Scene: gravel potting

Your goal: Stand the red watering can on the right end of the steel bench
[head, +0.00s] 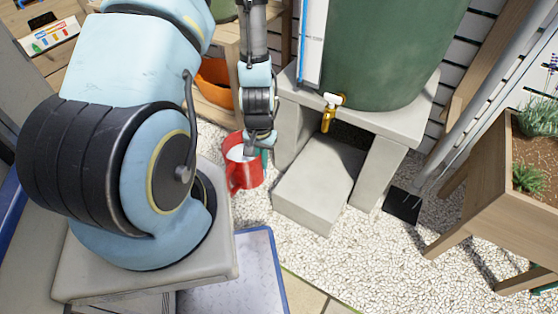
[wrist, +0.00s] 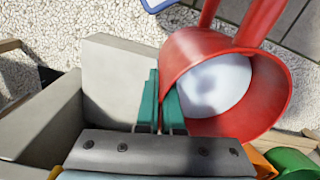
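The red watering can (head: 243,174) is below and left of my gripper (head: 262,148) in the head view, over the white gravel beside a concrete step. Its round mouth shows a pale inside. In the wrist view the can (wrist: 270,95) fills the right side, with its red handle at the top. My gripper's teal fingers (wrist: 160,108) are close together at the can's near rim, with its wall apparently pinched between them. I cannot tell whether the can's base touches the ground. I cannot make out the steel bench.
A green water barrel (head: 390,50) with a brass tap (head: 328,118) stands on a concrete stand (head: 402,128), above a concrete step (head: 318,180). An orange pot (head: 214,82) is behind the can. A wooden planter (head: 510,180) stands right. Gravel (head: 345,255) is open in front.

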